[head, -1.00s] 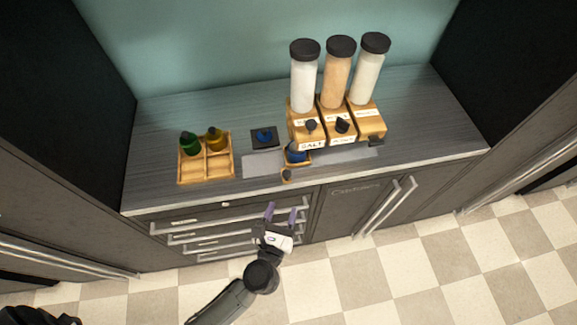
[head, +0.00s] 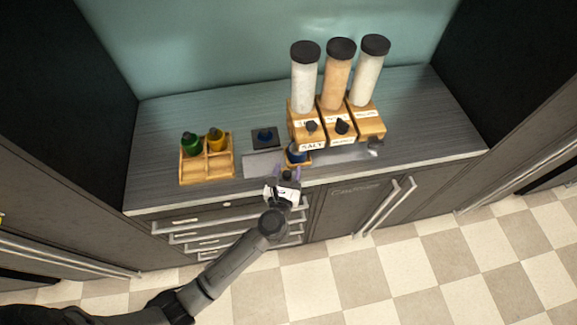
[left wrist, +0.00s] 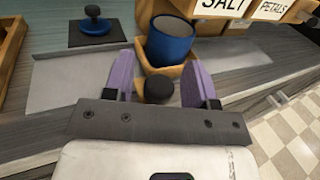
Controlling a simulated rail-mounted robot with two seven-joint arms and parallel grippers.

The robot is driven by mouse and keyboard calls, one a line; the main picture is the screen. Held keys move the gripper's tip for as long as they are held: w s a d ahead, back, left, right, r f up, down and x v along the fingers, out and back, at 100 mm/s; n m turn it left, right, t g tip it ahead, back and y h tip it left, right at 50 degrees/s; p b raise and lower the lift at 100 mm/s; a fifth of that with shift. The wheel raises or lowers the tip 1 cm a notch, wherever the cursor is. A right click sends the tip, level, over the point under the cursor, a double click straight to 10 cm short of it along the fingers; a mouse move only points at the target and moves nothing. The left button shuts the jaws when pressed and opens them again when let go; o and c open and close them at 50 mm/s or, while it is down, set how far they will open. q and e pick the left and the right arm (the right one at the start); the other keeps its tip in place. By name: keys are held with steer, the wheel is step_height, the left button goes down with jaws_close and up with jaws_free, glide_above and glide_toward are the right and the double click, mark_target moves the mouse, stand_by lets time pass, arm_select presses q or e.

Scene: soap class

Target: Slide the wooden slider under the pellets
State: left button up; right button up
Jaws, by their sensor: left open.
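The wooden slider (head: 304,163) sits on the grey track at the front of the counter, below the salt dispenser. It carries a blue cup (head: 296,152), also plain in the left wrist view (left wrist: 169,42). The slider's black knob (left wrist: 158,90) points toward me. My left gripper (head: 287,173) is open, its purple fingers on either side of the knob, with gaps visible in the left wrist view (left wrist: 160,85). The rightmost dispenser (head: 369,70) holds white contents; its label is too small to read. The slider is left of it. My right gripper is not in view.
The grey track (head: 262,165) runs along the counter front. A dark stand with a blue-based stamp (head: 265,137) and a wooden tray (head: 220,168) with green and yellow bottles stand left. Drawer handles are below.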

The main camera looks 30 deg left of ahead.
arm_select(q)
steer(key=shift+w+a, duration=0.2)
steer(key=shift+w, duration=0.5)
steer(key=shift+c, duration=0.4)
jaws_close()
